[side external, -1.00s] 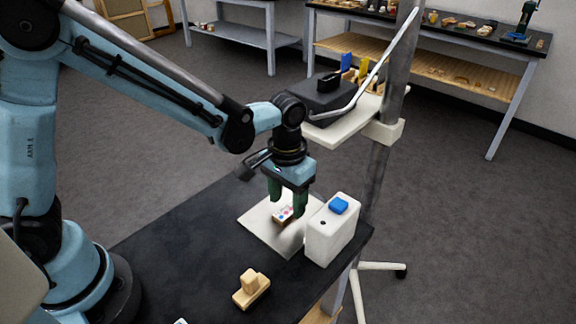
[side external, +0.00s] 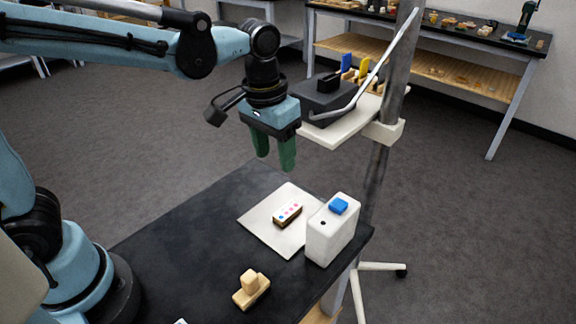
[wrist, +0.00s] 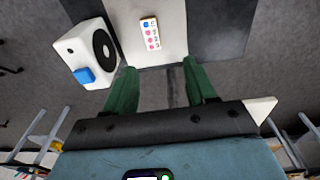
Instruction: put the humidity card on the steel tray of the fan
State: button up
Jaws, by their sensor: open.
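The humidity card (side external: 287,215), a small white-topped piece with a row of pink and blue dots, lies on the steel tray (side external: 262,222), a pale flat plate on the black table. The fan (side external: 331,232), a white box with a blue button, stands at the tray's right edge. My gripper (side external: 275,160) is open and empty, up above the table and apart from the card. In the wrist view the card (wrist: 150,34) lies on the tray (wrist: 172,45) beyond the green fingers (wrist: 163,80), with the fan (wrist: 88,53) and its dark round grille to the left.
A pole-mounted shelf (side external: 345,125) holding a dark device (side external: 328,95) is close to the right of my gripper. The left part of the black table (side external: 190,245) is clear.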

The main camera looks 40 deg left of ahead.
jog(key=s+a+t, duration=0.6)
jog(key=a, duration=0.2)
jog(key=shift+s+a+f, duration=0.15)
jog(key=shift+s+a, duration=0.1)
jog(key=shift+s, duration=0.15)
jog(key=shift+c, duration=0.3)
dwell(0.7)
